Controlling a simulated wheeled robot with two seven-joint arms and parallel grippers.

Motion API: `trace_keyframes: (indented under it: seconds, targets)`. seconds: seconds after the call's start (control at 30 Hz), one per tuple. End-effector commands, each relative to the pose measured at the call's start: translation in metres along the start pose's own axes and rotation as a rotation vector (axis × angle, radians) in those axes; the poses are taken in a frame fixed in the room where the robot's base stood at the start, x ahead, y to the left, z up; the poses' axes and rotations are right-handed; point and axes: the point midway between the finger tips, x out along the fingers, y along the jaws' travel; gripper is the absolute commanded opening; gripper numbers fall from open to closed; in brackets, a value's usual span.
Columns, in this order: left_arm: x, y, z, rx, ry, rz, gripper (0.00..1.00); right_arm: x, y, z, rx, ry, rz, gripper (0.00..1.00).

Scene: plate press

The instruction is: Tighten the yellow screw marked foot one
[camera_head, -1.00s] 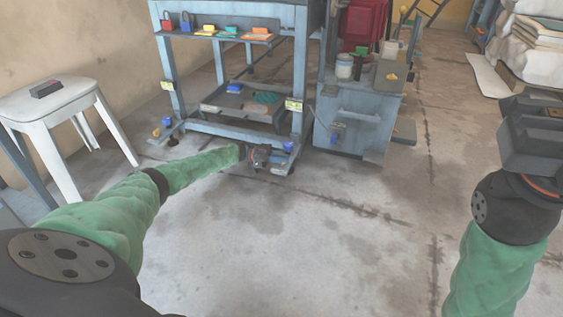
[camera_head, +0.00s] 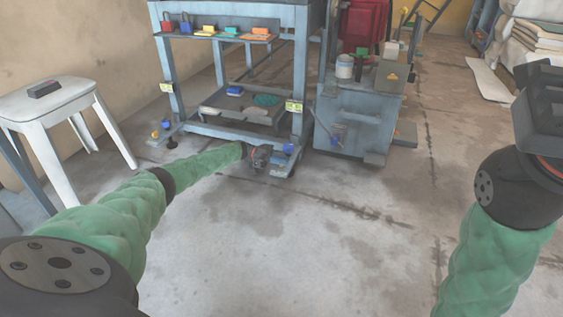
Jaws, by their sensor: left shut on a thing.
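My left gripper (camera_head: 261,157) is low at the front right foot of the blue press frame (camera_head: 235,133), just left of a blue knob (camera_head: 288,148). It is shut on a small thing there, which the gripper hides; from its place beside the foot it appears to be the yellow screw. At the front left foot a small yellow screw (camera_head: 155,134) shows beside another blue knob (camera_head: 166,124). The label plates on the legs (camera_head: 293,106) are too small to read. My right gripper (camera_head: 545,110) is raised at the right edge, cut off, its fingers unclear.
A white stool (camera_head: 60,103) with a dark block on it stands at the left. A blue-grey cabinet (camera_head: 352,120) stands right of the frame. A low tray (camera_head: 225,108) with pieces sits inside the frame. The concrete floor in front is clear.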

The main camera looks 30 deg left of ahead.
Motion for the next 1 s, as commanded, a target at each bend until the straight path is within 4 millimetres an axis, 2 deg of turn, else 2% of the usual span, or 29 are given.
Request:
trace_keyframes:
  seconds: [0.4, 0.43, 0.53, 0.83, 1.0]
  targets:
    - [0.002, 0.000, 0.000, 0.001, 0.001, 0.004, 0.00, 0.000, 0.000, 0.000, 0.001, 0.000, 0.000, 0.00]
    - [0.002, 0.000, 0.000, 0.001, 0.001, 0.004, 0.14, 0.000, -0.001, 0.000, 0.001, 0.000, 0.000, 0.00]
    - [0.002, 0.000, 0.000, 0.001, 0.001, 0.004, 0.32, 0.001, -0.001, 0.000, 0.001, 0.001, 0.000, 0.00]
    - [0.000, 0.000, 0.000, 0.000, 0.000, 0.002, 0.32, 0.001, -0.001, 0.000, 0.001, 0.001, 0.001, 0.00]
    - [-0.013, -0.001, -0.002, 0.000, -0.001, 0.001, 0.32, 0.007, -0.001, 0.004, 0.002, -0.003, -0.001, 0.00]
